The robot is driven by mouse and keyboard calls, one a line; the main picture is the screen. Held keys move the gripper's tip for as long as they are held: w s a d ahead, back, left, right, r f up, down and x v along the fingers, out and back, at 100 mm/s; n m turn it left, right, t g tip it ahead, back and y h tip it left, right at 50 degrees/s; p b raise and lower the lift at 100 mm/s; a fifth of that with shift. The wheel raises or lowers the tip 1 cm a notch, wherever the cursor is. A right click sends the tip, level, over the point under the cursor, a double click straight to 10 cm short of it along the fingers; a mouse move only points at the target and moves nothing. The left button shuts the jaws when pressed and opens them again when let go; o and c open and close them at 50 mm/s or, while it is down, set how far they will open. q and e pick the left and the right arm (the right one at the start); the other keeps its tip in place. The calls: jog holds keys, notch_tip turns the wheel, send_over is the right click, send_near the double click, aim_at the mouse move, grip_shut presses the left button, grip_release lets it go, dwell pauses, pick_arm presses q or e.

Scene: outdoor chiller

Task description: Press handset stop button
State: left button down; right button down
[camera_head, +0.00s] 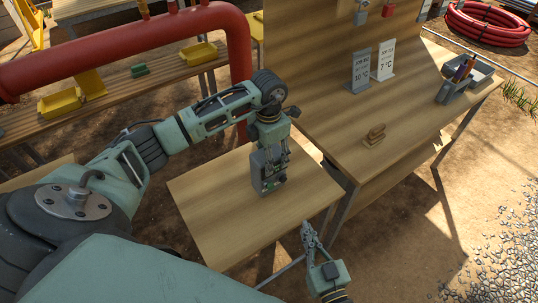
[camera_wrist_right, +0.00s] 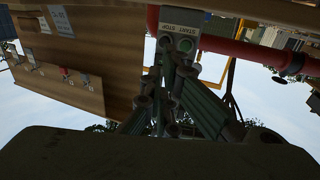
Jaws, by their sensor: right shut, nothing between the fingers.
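The handset (camera_head: 262,176) is a small grey box at the small wooden table, with a green button near its lower front. In the right wrist view the handset (camera_wrist_right: 181,20) appears upside down, with START and STOP lettering. Its green button (camera_wrist_right: 186,45) shows clearly; a second button (camera_wrist_right: 166,41) beside it is dim in colour. My left gripper (camera_head: 272,158) points down at the handset, overlapping it; whether its fingers clasp it is unclear. My right gripper (camera_head: 307,230) is shut and empty, apart from the handset, its fingertips (camera_wrist_right: 170,62) directed toward the handset's front.
The small table (camera_head: 215,205) is otherwise bare. A larger workbench (camera_head: 410,115) to the right holds two signs (camera_head: 372,66), a wooden piece (camera_head: 375,136) and a grey caddy (camera_head: 465,80). A thick red pipe (camera_head: 120,42) and yellow bins (camera_head: 60,103) stand behind my left arm.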

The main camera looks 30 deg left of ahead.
send_near(285, 180)
jog(key=shift+x, duration=2.65)
jog(key=shift+w, duration=0.15)
